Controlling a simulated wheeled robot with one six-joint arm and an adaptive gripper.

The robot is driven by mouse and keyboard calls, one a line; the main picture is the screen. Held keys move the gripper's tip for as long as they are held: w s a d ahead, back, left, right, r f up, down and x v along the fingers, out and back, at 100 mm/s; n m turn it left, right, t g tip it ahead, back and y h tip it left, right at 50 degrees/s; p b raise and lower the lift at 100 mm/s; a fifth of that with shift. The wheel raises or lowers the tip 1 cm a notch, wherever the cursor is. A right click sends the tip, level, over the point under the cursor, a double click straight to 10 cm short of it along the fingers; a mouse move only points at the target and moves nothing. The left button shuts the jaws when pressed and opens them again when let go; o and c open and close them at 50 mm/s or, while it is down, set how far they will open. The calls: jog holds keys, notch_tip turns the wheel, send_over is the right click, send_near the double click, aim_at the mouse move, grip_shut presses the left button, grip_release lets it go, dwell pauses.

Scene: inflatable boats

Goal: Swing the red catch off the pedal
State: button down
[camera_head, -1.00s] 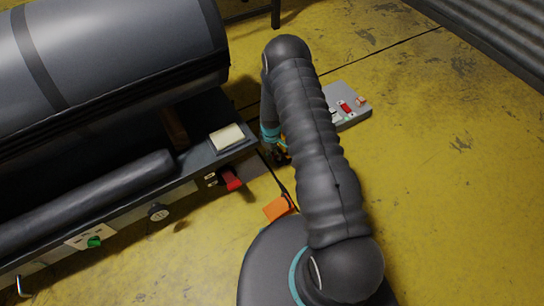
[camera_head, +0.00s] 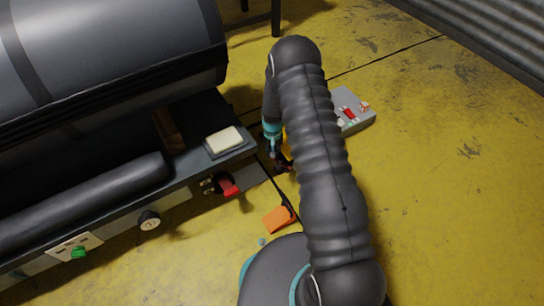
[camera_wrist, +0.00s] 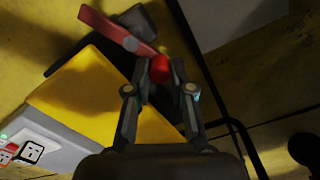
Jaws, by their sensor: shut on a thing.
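The red catch (camera_wrist: 112,27) is a flat bar near the top of the wrist view, with a round grey pivot on it. It lies by the upper edge of the yellow pedal (camera_wrist: 90,90). A round red knob (camera_wrist: 161,71) is at the catch's near end, between my fingertips. My gripper (camera_wrist: 160,70) is shut on this knob; the fingers partly cover it. In the head view my gripper (camera_head: 281,166) is low beside the bench's corner, and my arm hides most of the pedal.
A grey box with a red switch (camera_head: 352,112) lies on the floor behind my arm. The bench (camera_head: 185,170) at left carries a red handle (camera_head: 228,187) and a cream pad (camera_head: 225,140). An orange piece (camera_head: 278,218) lies near my base. The yellow floor at right is clear.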

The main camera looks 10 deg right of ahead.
jog(key=shift+w+d+m+b, duration=0.15)
jog(key=shift+m+b, duration=0.1)
jog(key=shift+m, duration=0.35)
jog(key=shift+w+d+m+b, duration=0.1)
jog(key=shift+d+m+b, duration=0.1)
jog(key=shift+m, duration=0.4)
jog(key=c, duration=1)
grip_release()
jog(key=shift+r, duration=4)
